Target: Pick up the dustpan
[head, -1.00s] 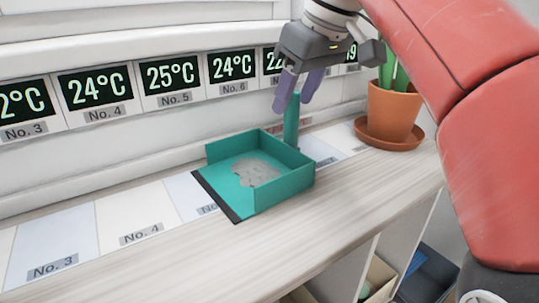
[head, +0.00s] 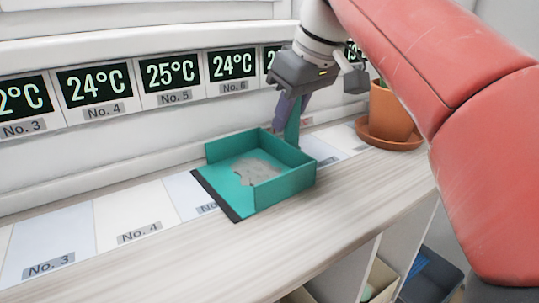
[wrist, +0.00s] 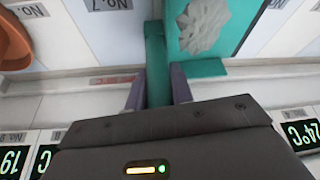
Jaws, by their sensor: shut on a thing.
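The teal dustpan (head: 285,183) sits on the wooden counter, with a dark front lip and a grey patch of debris (head: 258,171) in its pan. My gripper (head: 290,124) is at the handle, fingers pointing down. In the wrist view, the purple-grey fingers (wrist: 158,88) are shut on the teal handle (wrist: 156,62), one on each side. The pan appears to rest on the counter. The far finger is partly hidden in the head view.
A potted plant in a terracotta pot (head: 390,115) on a saucer stands to the right of the dustpan. Temperature displays (head: 173,77) line the wall behind. The counter (head: 330,205) in front is clear. Shelves with bins (head: 425,275) lie below.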

